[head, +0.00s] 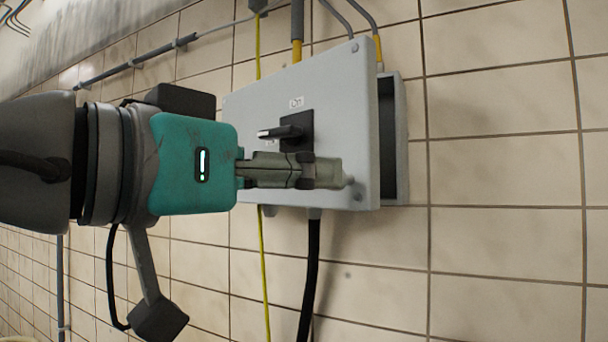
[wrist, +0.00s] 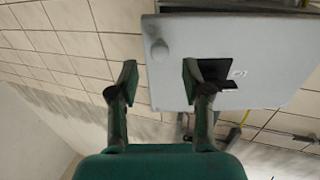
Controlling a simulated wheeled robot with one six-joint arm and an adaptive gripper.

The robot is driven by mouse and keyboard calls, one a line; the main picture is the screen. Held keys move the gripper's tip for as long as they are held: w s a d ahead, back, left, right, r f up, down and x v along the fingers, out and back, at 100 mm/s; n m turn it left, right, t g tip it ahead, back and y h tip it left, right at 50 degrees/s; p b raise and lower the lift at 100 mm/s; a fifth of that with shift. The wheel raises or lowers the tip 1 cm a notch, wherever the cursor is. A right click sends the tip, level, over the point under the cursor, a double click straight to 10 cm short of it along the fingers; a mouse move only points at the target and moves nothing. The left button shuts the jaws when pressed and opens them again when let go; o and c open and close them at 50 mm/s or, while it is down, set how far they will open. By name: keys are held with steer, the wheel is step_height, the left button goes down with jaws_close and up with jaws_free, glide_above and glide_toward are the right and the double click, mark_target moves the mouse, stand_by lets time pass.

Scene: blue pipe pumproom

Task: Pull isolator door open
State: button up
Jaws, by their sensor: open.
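The isolator door (head: 345,100) is a pale grey panel on a wall box (head: 402,140). It stands ajar at its right edge, where a dark gap shows. A black rotary switch (head: 288,130) with a small label is on its face. A small round knob (head: 349,181) sits near the door's lower right edge; it also shows in the wrist view (wrist: 158,50). My gripper (head: 335,172) is in front of the lower door. In the wrist view my gripper (wrist: 158,78) has its fingers spread and empty, with the knob beyond the gap between them. I cannot tell whether a finger touches the door.
Grey conduits (head: 297,25) enter the box from above, and a thick black cable (head: 311,270) runs down below it. A yellow cable (head: 263,260) hangs to its left. The tiled wall (head: 500,170) right of the box is clear.

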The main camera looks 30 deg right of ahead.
steer(key=shift+x, duration=2.8)
jaws_close()
